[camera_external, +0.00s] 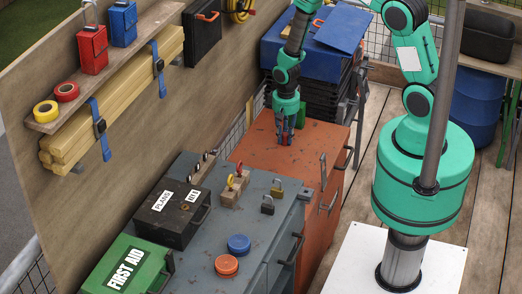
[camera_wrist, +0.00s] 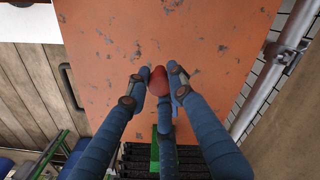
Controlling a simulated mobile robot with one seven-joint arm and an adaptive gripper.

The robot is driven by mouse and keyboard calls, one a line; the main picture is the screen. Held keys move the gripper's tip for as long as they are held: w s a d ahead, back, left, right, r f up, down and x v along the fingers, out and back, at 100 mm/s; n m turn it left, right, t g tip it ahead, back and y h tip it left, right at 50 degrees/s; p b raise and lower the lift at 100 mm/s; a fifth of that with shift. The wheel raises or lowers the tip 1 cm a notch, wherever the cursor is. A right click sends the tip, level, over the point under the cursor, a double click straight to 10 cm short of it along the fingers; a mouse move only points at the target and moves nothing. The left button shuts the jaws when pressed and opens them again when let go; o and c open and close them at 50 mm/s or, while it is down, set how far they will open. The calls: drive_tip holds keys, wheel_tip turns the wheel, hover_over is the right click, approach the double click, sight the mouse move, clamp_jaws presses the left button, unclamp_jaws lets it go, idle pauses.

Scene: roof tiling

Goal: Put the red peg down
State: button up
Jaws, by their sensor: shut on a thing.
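The red peg (camera_wrist: 158,88) shows in the wrist view as a small rounded red end between my fingertips. My gripper (camera_wrist: 158,94) is shut on it, with blue fingers on both sides. Below it in the wrist view is the worn orange cabinet top (camera_wrist: 215,45). I cannot tell whether the peg touches that surface. In the external view my gripper (camera_external: 285,137) points down over the far part of the orange cabinet top (camera_external: 262,150).
A grey cabinet (camera_external: 215,200) adjoins the orange one, holding padlocks (camera_external: 268,204), a black box (camera_external: 172,218), a green first aid box (camera_external: 128,265) and blue and orange lids (camera_external: 239,244). Stacked black crates (camera_external: 318,100) stand behind the orange cabinet. Much of its top is bare.

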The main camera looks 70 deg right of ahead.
drive_tip(key=s+a, duration=0.6)
drive_tip(key=s, duration=0.1)
drive_tip(key=shift+s+a+f, duration=0.1)
drive_tip(key=shift+f, duration=0.3)
drive_tip(key=w+d+b, duration=0.1)
drive_tip(key=w, duration=0.4)
drive_tip(key=w+d+f+b, duration=0.1)
drive_tip(key=w, duration=0.4)
drive_tip(key=w+d, duration=0.1)
drive_tip(key=w, duration=0.4)
drive_tip(key=shift+w+d+f+b, duration=0.25)
drive_tip(key=shift+w+b, duration=0.15)
drive_tip(key=shift+f+b, duration=0.45)
drive_tip(key=shift+f, duration=1.35)
drive_tip(key=o, duration=0.8)
drive_tip(key=shift+f, duration=0.1)
drive_tip(key=shift+o, duration=0.2)
